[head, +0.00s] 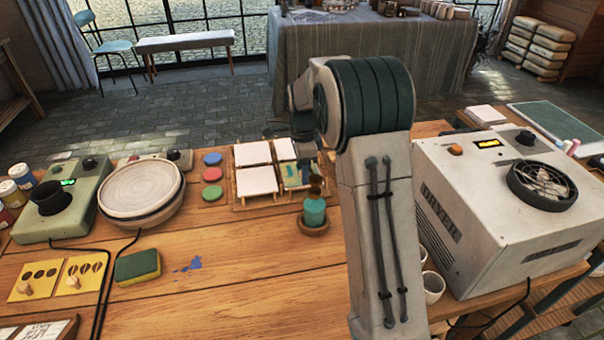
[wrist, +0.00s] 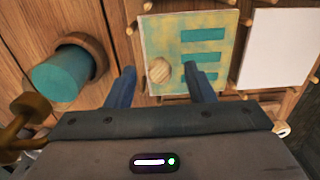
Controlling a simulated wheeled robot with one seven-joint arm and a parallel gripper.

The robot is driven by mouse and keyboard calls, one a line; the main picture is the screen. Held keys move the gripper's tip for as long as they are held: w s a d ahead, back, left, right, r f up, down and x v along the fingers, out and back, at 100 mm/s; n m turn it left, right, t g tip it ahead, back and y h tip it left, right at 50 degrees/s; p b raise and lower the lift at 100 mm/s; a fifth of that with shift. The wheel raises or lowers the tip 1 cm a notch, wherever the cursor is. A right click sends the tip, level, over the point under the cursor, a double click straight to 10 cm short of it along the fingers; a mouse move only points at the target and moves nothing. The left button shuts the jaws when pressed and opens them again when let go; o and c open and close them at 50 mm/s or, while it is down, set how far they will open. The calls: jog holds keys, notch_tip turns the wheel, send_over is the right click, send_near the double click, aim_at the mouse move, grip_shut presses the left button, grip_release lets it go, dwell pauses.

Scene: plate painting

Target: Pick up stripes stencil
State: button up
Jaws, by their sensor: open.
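The stripes stencil (wrist: 210,60) is a yellow sheet smeared with teal, with teal bars showing in its slots and a round wooden knob (wrist: 158,70). It lies over the tile place at the right of the wooden rack, also partly seen in the head view (head: 292,176). In the wrist view my gripper (wrist: 160,74) is open, with its two blue fingers on either side of the knob and nothing visibly held. I cannot tell how far above the stencil the fingertips are. In the head view my arm hides part of this area.
A teal sponge or cup in a brown holder (head: 313,214) stands close in front of the rack. White tiles (head: 252,154) fill other rack places. Two yellow stencils (head: 32,281) with knobs lie at the left. The dryer (head: 480,210) stands right.

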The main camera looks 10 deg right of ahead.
grip_shut()
